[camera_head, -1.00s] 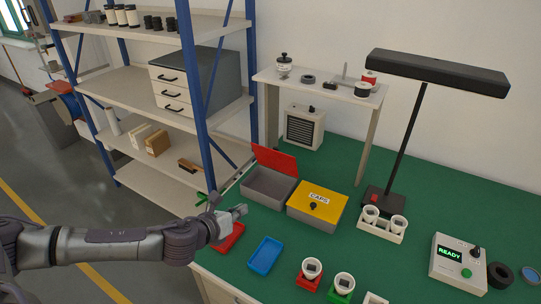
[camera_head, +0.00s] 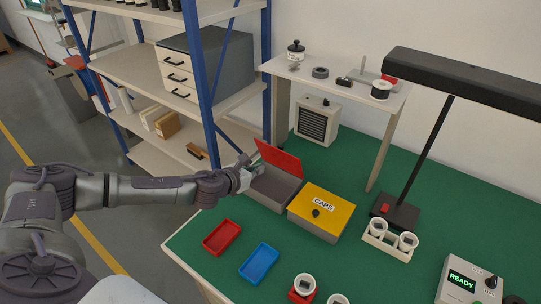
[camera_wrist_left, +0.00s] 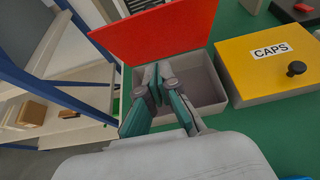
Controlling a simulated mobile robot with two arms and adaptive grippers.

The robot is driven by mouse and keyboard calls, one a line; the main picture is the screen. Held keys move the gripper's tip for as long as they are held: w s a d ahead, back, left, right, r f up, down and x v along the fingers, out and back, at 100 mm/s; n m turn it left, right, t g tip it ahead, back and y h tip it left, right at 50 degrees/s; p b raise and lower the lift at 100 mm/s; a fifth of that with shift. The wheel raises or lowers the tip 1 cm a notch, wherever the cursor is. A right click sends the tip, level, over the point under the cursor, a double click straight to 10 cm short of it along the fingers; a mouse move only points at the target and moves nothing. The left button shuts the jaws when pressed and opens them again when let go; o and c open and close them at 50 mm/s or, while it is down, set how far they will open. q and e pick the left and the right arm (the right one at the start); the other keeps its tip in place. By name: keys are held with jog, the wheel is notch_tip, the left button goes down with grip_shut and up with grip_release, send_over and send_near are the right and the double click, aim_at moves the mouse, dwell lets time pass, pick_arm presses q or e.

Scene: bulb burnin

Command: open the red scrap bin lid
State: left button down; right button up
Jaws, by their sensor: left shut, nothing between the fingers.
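The scrap bin (camera_head: 284,192) is a grey open box with a red lid (camera_head: 279,159), on the green bench. The lid stands raised and tilted back at the bin's far side. In the left wrist view, the red lid (camera_wrist_left: 160,32) rises behind the grey bin (camera_wrist_left: 205,92), whose inside looks empty. My left gripper (camera_head: 259,170) is at the bin's left side by the lid; in the left wrist view its fingers (camera_wrist_left: 152,80) are together in front of the bin, with nothing between them. Whether they touch the lid is unclear. My right gripper is not in view.
A yellow-lidded box marked CAPS (camera_head: 323,204) stands right beside the bin. Red (camera_head: 222,237) and blue (camera_head: 259,263) trays lie in front. A blue-posted shelf (camera_head: 205,75) stands close on the left. A black lamp (camera_head: 398,211) is at the right.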

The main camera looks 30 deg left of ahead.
aim_at(274, 149)
pick_arm(q)
jog(key=w, duration=0.2)
jog(key=w+p, duration=0.1)
jog(key=w, duration=0.2)
jog(key=shift+w+d+f, duration=0.15)
jog(key=shift+w+d, duration=0.25)
jog(key=shift+w+p, duration=0.25)
jog(key=shift+p, duration=0.1)
jog(key=shift+w, duration=0.25)
jog(key=shift+d+r, duration=0.1)
jog(key=shift+r, duration=0.2)
jog(key=w+p, duration=0.1)
jog(key=p, duration=0.1)
jog(key=w+r+p, duration=0.1)
jog(key=p, duration=0.1)
jog(key=shift+w+d+r, duration=0.2)
jog(key=shift+w, duration=0.05)
jog(key=shift+w+f, duration=0.1)
jog(key=shift+w, duration=0.35)
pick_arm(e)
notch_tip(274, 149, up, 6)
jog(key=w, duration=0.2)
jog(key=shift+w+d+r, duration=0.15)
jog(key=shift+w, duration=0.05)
pick_arm(q)
jog(key=shift+s, duration=0.15)
jog(key=shift+a+f, duration=0.1)
